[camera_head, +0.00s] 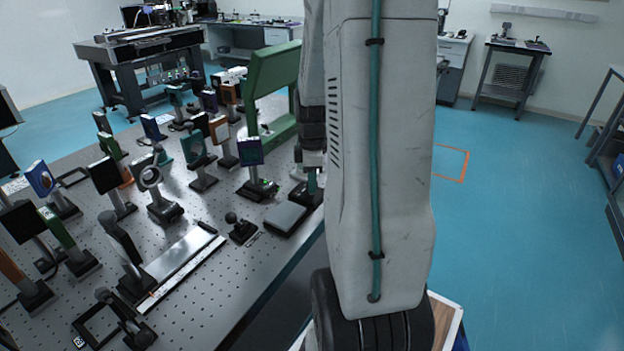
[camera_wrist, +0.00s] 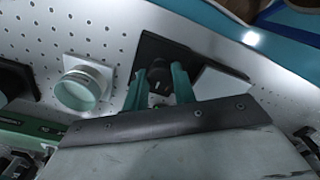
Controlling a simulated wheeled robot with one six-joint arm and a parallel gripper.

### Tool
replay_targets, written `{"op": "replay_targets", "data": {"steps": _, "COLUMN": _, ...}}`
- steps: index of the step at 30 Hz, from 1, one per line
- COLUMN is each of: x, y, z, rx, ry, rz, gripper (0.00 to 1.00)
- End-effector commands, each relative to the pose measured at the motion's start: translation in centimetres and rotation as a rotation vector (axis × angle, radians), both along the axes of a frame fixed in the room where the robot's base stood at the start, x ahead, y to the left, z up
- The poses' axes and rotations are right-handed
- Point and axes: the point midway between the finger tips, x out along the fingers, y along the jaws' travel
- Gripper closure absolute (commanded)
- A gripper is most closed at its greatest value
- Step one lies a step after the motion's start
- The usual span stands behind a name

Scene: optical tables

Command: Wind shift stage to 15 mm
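My gripper (camera_wrist: 160,78) points down at the tabletop, with one teal finger on each side of a black round knob-like part (camera_wrist: 160,85). The fingers are apart. I cannot tell whether they touch this part. It stands on a dark square plate (camera_wrist: 146,47), partly hidden by the fingers. In the head view my gripper (camera_head: 312,182) is near the table's right edge, largely hidden by my arm. I cannot make out which part is the shift stage. No 15 mm mark is readable. A long rail with a pale scale strip (camera_head: 183,272) lies at the front.
A perforated optical table (camera_head: 215,300) carries several post-mounted optics to the left. A grey flat box (camera_head: 285,219) and a small black knobbed part (camera_head: 241,229) are near the gripper. A large green frame (camera_head: 270,85) stands behind. A white ring mount (camera_wrist: 82,84) is beside the fingers.

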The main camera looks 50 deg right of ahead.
Motion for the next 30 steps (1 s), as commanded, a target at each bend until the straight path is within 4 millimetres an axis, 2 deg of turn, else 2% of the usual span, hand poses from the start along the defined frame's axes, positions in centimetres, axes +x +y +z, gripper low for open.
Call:
{"op": "replay_targets", "data": {"steps": 14, "x": -0.01, "y": 0.03, "z": 0.03, "rx": 0.001, "ry": 0.001, "rz": -0.078, "gripper": 0.96}}
{"op": "replay_targets", "data": {"steps": 30, "x": -0.02, "y": 0.05, "z": 0.05, "rx": 0.001, "ry": 0.001, "rz": -0.537, "gripper": 0.96}}
